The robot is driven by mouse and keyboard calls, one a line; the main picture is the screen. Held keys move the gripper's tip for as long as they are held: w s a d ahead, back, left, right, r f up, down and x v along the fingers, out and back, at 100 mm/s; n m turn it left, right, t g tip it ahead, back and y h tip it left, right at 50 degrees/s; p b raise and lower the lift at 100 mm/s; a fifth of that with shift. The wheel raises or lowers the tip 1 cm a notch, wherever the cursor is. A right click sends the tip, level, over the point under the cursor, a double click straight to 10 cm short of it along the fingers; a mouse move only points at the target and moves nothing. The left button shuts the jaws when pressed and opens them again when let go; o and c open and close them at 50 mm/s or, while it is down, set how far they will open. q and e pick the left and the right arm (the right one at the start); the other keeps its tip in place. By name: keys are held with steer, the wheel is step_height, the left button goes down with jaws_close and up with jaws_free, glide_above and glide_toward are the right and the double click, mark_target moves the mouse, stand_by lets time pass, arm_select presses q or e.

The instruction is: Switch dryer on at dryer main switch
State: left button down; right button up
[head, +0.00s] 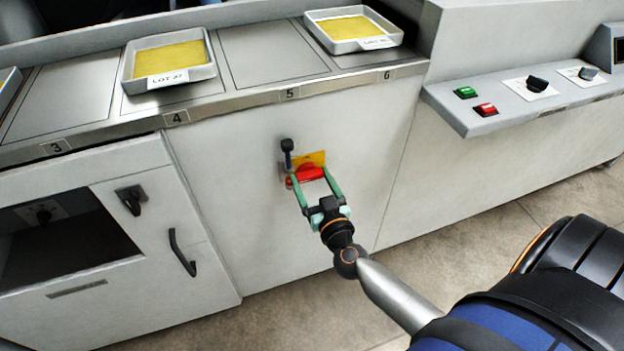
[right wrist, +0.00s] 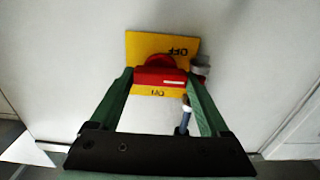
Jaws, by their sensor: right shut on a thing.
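The dryer main switch is a red handle (head: 308,174) on a yellow plate (head: 318,158) on the front panel below the position marked 5. In the right wrist view the red handle (right wrist: 160,78) lies across the yellow plate (right wrist: 165,45), with "OFF" and "ON" lettering readable upside down. My right gripper (head: 314,178) has its green fingers on either side of the red handle and is shut on it. A dark knob or padlock-like piece (head: 287,147) sits just left of the plate. My left gripper is not in view.
Trays (head: 168,62) and (head: 352,28) with yellow sheets stand on the ledge above. A cabinet handle (head: 181,252) projects at the left. A control shelf (head: 530,100) with green and red buttons and knobs juts out at the right. The floor below is clear.

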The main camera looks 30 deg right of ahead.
steer(key=shift+m+p, duration=0.4)
steer(key=shift+m, duration=0.3)
steer(key=shift+m+p, duration=0.3)
steer(key=shift+m, duration=1.3)
steer(key=m+p, duration=0.1)
steer(key=m, duration=0.2)
steer(key=shift+m, duration=0.4)
steer(key=m, duration=0.4)
steer(key=shift+f, duration=0.1)
steer(key=shift+m+b, duration=0.35)
steer(key=shift+m, duration=2.35)
steer(key=o, duration=1.2)
